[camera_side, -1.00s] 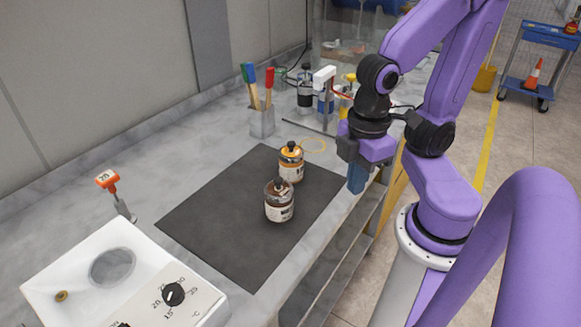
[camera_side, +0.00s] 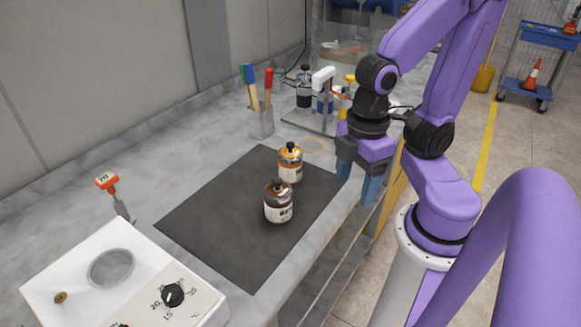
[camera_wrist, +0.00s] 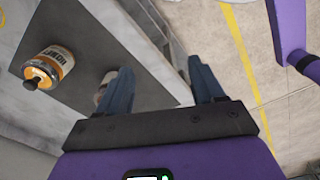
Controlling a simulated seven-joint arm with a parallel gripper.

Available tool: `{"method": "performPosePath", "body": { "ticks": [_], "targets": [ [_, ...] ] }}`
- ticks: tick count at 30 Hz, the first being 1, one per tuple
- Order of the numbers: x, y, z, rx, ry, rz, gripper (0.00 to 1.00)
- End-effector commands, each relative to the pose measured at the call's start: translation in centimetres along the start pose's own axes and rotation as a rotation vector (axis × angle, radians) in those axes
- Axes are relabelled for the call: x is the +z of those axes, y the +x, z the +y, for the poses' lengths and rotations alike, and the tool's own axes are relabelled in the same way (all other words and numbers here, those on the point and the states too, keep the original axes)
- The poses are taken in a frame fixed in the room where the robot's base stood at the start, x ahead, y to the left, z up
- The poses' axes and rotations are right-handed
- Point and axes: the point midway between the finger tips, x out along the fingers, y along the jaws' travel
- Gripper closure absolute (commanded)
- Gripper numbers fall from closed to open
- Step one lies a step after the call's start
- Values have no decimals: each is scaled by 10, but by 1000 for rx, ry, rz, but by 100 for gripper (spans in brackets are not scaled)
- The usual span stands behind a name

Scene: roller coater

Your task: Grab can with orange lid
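The can with the orange lid (camera_side: 290,163) stands upright on the dark mat (camera_side: 215,215), behind a second can with a brown lid (camera_side: 278,202). In the wrist view the orange-lid can (camera_wrist: 50,66) is at the upper left, outside the fingers. The other can (camera_wrist: 103,88) is partly hidden behind the left finger there. My gripper (camera_side: 357,186) is to the right of both cans, by the bench's front edge, with its fingers apart and nothing between them. The wrist view also shows the open fingers (camera_wrist: 162,88).
A holder with brushes (camera_side: 261,122) and several bottles stand at the back of the bench. A white device with a dial (camera_side: 125,285) is at the front left. The mat left of the cans is clear.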

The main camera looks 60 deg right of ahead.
Motion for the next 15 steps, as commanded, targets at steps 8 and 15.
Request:
{"method": "performPosePath", "body": {
  "ticks": [8,15],
  "targets": [
    [0,0,0,0,0,0,9],
    [-2,-15,0,0,1,7,9]
  ]
}}
